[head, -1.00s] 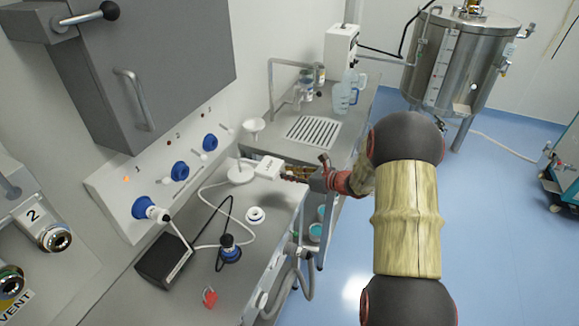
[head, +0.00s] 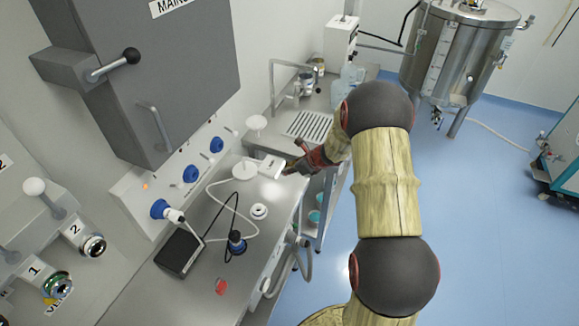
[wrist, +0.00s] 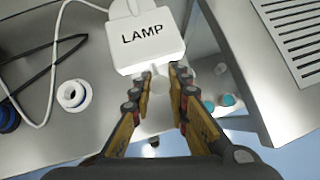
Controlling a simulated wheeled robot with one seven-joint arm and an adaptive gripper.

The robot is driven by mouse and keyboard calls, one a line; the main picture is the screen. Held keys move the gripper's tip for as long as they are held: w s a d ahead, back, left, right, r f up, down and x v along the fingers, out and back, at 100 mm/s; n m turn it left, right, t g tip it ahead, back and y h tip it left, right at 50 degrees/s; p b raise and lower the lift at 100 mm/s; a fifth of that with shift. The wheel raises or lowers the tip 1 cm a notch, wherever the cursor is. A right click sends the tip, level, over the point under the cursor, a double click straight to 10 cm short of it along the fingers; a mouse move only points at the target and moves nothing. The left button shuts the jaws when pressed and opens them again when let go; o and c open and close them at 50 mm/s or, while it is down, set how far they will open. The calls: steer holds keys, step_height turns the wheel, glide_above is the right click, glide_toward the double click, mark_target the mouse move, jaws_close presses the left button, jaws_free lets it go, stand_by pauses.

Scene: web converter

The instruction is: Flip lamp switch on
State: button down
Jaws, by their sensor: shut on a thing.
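The white lamp switch box (wrist: 148,40), lettered LAMP, lies on the bench at its right edge in the head view (head: 271,166). A short white lever (wrist: 160,80) sticks out from its near side. My gripper (wrist: 161,76) has its two fingers on either side of this lever, with a visible space between the fingers. It is shut on the lever. In the head view my gripper (head: 287,168) is at the right end of the box. The exact finger contact is partly hidden, and I cannot tell whether the switch is on or off.
A white cable (wrist: 50,65) and white ring (wrist: 73,95) lie left of the box. Blue wall knobs (head: 190,173), a black box (head: 178,253) and a slotted drain (head: 309,126) are around the bench. Blue floor is open at right.

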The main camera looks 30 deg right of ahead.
steer(key=shift+w+d+r, duration=0.1)
stand_by(0.4)
steer(key=c, duration=1.7)
jaws_free()
steer(key=v, duration=1.2)
